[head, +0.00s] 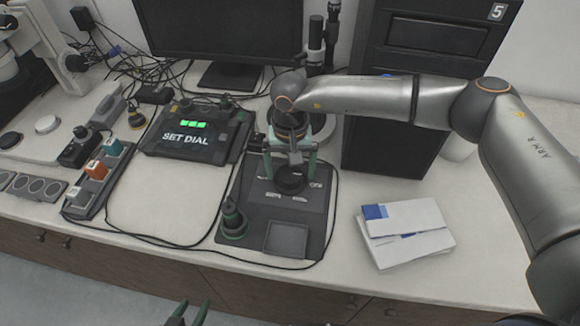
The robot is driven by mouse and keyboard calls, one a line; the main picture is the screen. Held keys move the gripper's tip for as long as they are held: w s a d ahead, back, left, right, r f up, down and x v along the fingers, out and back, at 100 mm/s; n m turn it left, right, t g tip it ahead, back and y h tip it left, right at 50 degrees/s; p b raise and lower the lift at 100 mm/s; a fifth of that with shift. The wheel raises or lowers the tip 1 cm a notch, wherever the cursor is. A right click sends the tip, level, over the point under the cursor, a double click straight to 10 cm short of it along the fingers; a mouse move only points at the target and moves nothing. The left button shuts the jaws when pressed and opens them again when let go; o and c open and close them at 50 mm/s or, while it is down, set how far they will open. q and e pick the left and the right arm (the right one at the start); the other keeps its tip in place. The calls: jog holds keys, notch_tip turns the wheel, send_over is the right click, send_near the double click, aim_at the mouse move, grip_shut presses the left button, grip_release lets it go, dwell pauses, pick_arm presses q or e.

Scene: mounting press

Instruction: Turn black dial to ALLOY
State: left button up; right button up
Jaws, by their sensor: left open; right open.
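The black dial (290,182) sits on a dark panel (255,212) in the middle of the bench. Small white labels lie around it, too small to read. My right gripper (290,167) points down over the dial. It is open, with one green-tipped finger on each side of the dial; I cannot tell whether they touch it. The gripper hides the dial's far side. My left gripper (188,313) is open and empty at the bottom edge, in front of the bench; only its fingertips show.
A screen unit (190,140) reading "SET DIAL" stands left of the panel, with three green lights. A dark green knob (233,220) is at the panel's front left. White papers (405,232) lie to the right. A black cabinet (385,150) stands behind. Cables cross the bench.

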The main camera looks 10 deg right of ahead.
jog(key=c, duration=1.4)
